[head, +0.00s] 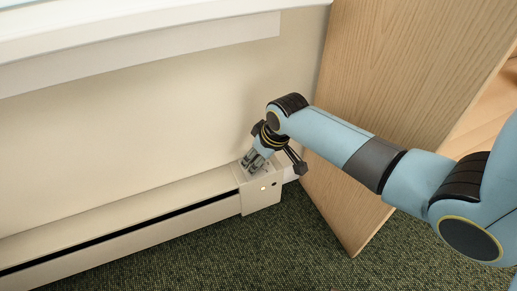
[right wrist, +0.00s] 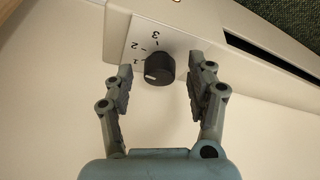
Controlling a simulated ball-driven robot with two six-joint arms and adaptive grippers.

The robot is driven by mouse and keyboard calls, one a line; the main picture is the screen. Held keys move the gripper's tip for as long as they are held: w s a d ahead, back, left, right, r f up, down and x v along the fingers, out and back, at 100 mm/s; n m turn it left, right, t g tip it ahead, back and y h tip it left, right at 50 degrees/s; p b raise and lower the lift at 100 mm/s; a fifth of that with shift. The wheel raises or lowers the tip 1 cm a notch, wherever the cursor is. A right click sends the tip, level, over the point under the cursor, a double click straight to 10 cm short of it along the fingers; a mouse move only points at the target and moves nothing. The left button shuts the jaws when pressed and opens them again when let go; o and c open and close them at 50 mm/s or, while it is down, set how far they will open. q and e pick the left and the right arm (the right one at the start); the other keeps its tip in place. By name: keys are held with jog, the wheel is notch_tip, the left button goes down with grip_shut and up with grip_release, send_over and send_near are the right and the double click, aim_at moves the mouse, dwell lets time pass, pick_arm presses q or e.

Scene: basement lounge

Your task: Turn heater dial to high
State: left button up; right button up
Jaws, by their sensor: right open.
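A black round dial (right wrist: 160,69) stands on the end panel of a cream baseboard heater (head: 130,214). The right wrist view shows the numbers 1, 2 and 3 beside the dial on a white plate (right wrist: 137,35). A short white mark on the dial lies on its left side, near but not level with the 1. My right gripper (right wrist: 169,78) is open, with one finger on each side of the dial and gaps visible between them. In the head view my right gripper (head: 253,164) is over the heater's right end and hides the dial. My left gripper is not in view.
A wooden panel (head: 405,80) stands just right of the heater's end, close to my right arm. The cream wall (head: 150,125) rises behind, with a white ledge (head: 150,25) above. Green carpet (head: 250,255) in front is clear.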

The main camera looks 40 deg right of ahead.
jog(key=shift+f, duration=0.1)
jog(key=c, duration=1.1)
jog(key=shift+c, duration=0.2)
